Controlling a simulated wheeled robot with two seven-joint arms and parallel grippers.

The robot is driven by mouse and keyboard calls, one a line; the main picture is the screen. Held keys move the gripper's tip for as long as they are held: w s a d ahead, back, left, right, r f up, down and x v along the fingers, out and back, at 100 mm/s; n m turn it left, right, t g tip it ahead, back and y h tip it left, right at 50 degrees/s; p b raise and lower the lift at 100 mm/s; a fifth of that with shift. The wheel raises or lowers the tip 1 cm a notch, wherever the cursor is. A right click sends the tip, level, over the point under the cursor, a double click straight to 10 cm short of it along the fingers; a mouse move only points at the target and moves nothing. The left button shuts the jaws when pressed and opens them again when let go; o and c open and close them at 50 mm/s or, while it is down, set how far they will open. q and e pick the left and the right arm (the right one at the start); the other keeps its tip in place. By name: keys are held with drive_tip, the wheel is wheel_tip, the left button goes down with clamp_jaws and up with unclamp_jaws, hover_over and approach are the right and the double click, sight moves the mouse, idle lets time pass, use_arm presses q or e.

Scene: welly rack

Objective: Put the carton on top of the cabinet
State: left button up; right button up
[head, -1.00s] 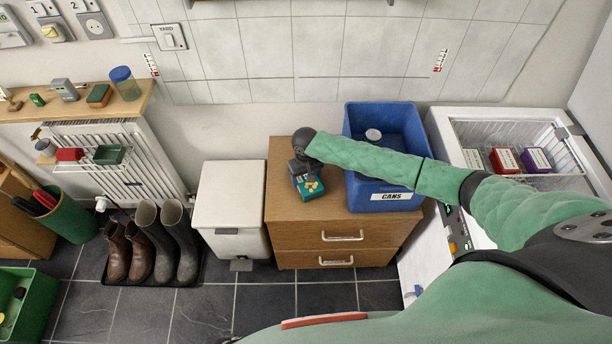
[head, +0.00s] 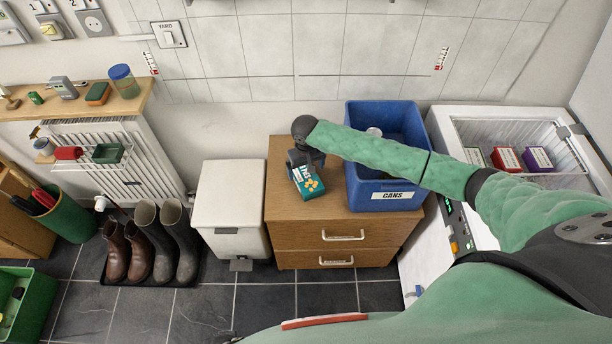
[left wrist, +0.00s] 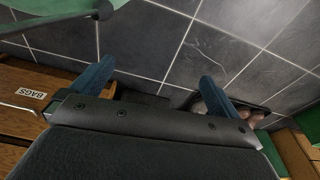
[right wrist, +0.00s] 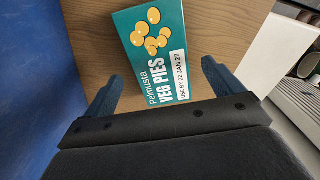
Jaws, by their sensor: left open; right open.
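In the right wrist view the carton (right wrist: 155,50) sits just beyond and between the fingers, on the wood top. My right gripper (head: 300,165) is open beside the carton; its blue fingers (right wrist: 160,85) are apart and not closed on it. My left gripper (left wrist: 150,80) is open and empty, over the dark tiled floor. It does not show clearly in the head view.
A blue CANS bin (head: 384,190) stands on the cabinet to the right of the carton. An open white chest freezer (head: 450,240) with several boxes is further right. A white pedal bin (head: 229,200) is to the left. Boots (head: 150,245) stand on a tray.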

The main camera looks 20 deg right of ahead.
sight(306, 176)
use_arm(q)
drive_tip(key=r, duration=0.1)
drive_tip(key=w+r+b, duration=0.1)
drive_tip(key=d+r, duration=0.1)
drive_tip(key=r, duration=0.1)
drive_tip(key=shift+w, duration=0.2)
use_arm(e)
wheel_tip(306, 176, up, 8)
drive_tip(key=shift+f, duration=0.1)
